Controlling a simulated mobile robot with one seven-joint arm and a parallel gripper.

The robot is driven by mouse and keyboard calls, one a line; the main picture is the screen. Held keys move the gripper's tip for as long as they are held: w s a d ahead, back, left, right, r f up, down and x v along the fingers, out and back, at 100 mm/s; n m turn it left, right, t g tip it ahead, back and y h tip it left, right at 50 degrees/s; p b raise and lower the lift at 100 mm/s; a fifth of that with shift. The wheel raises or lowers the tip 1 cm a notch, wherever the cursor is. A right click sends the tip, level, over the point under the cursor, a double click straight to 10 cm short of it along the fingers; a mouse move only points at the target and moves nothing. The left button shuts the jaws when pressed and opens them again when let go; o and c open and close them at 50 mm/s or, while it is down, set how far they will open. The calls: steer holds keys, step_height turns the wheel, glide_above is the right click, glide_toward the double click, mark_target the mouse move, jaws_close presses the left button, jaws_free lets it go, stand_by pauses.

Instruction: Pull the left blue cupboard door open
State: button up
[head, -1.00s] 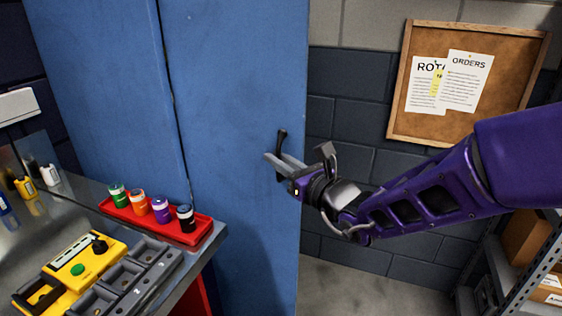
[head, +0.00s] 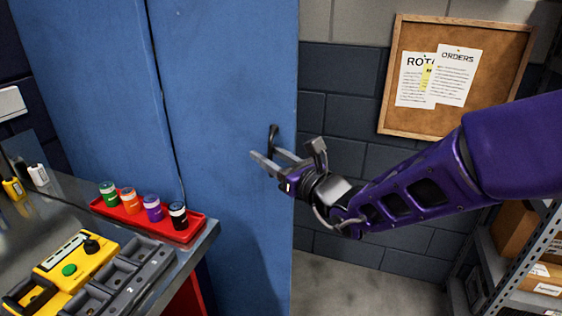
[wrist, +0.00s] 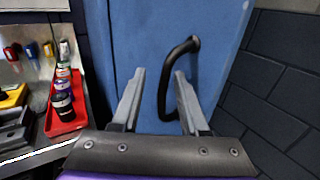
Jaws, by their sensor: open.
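The blue cupboard door (head: 220,90) with a black handle (head: 273,135) near its right edge fills the middle of the head view. It looks shut. Another blue panel (head: 85,80) lies left of it, past a dark vertical seam. My gripper (head: 262,158) is open at the handle, its fingers pointing at the door. In the wrist view, the upright bar of the curved handle (wrist: 164,85) shows between the two fingers (wrist: 158,95), nearer the right one. The right finger hides the handle's lower end. I cannot tell whether either finger touches it.
A metal bench (head: 200,245) at the left holds a red tray (head: 185,234) of several small pots, a yellow device (head: 75,262) and grey bins. A cork board (head: 510,55) hangs on the brick wall. Shelving (head: 520,260) stands at the right. Floor shows right of the door.

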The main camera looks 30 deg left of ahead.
steer(key=v, duration=1.7)
steer(key=shift+r, duration=0.2)
steer(key=shift+s, duration=0.1)
